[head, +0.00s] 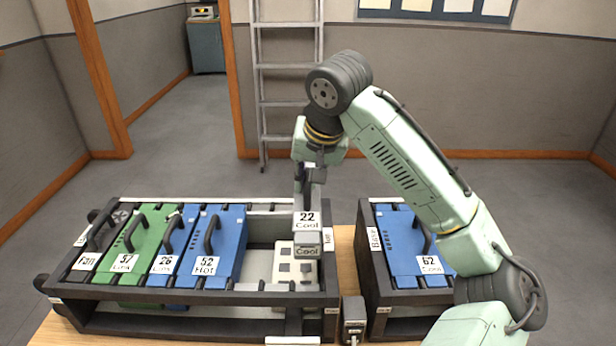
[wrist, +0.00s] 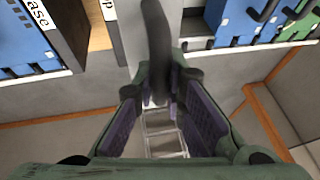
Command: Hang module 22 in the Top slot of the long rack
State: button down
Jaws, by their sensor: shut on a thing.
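Module 22 (head: 307,238) is grey with a "22 Cool" label. It stands upright at the right end of the long rack (head: 190,327). My gripper (head: 308,183) is above it, shut on its dark handle, which runs between the purple-padded fingers in the wrist view (wrist: 160,98). The rack's right end is partly hidden by the module. I cannot tell whether the module is seated or hovering. A label ending in "p" (wrist: 108,8) shows beside the handle in the wrist view; the rest of it is cut off.
The long rack holds a fan module (head: 98,237), green 57 (head: 140,240), blue 26 (head: 170,245) and blue 52 (head: 218,250). An open gap (head: 258,262) lies right of 52. A second rack (head: 366,265) with blue 62 (head: 408,245) stands close on the right. A small dark box (head: 353,310) sits between the racks.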

jog(key=shift+f+b, duration=1.75)
jog(key=shift+f, duration=0.2)
jog(key=shift+f+b, duration=1.2)
jog(key=shift+f, duration=1.7)
jog(key=shift+f+b, duration=0.6)
jog(key=shift+f, duration=0.8)
jog(key=c, duration=1.9)
grip_release()
jog(key=shift+r, duration=0.1)
jog(key=o, duration=0.3)
